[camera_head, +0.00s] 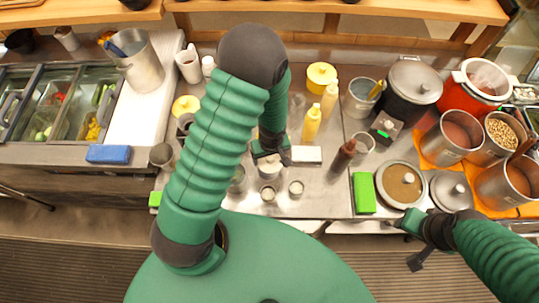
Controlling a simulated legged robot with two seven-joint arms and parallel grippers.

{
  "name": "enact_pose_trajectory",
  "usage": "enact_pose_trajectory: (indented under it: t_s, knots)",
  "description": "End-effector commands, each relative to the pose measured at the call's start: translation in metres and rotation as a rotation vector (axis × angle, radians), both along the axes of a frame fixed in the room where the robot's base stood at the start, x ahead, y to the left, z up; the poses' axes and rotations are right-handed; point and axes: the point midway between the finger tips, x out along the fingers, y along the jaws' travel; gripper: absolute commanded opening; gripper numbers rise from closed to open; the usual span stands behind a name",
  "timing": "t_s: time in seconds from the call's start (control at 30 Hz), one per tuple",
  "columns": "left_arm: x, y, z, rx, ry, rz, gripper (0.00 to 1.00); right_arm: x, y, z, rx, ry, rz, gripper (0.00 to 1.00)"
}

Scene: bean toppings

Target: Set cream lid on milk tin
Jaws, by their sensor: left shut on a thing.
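My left gripper (271,158) points down over the middle of the steel counter and is shut on a small pale round piece, which looks like the cream lid (269,171). The fingers cover part of it. I cannot tell whether a tin is directly under it or whether they touch. Two small open tins, one (268,194) just below the gripper in the picture and one (296,188) to its right, stand on the counter; I cannot tell which is the milk tin. My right gripper (412,242) is at the front edge at right, its fingers apparently apart and empty.
A white block (307,155) and sauce bottles (311,123) stand right of the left gripper. A green block (364,193), a pan (401,184) and several steel pots (450,137) fill the right side. My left arm hides part of the counter.

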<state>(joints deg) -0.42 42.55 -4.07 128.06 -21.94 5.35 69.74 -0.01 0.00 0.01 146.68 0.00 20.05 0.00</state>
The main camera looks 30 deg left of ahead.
Motion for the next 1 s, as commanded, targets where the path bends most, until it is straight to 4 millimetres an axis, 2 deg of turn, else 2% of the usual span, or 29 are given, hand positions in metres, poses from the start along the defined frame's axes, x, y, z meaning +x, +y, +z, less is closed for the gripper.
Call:
enact_pose_trajectory:
  t_s: [0.43,0.47,0.6,1.0]
  knots:
    - [-0.0012,0.0064,-0.0027,0.001,0.003,0.001,0.55,0.0000,-0.0001,-0.0006,0.000,0.000,0.000,0.36]
    - [-0.0012,0.0064,-0.0027,0.001,0.003,0.001,0.81,0.0000,-0.0001,-0.0006,0.000,0.000,0.000,0.36]
    - [-0.0011,0.0063,-0.0024,0.000,0.002,0.000,0.99,0.0000,-0.0001,-0.0005,0.000,0.000,0.000,0.36]
    - [-0.0007,0.0062,-0.0008,0.000,0.002,0.000,1.00,0.0000,-0.0001,0.0008,0.000,0.000,0.000,0.36]
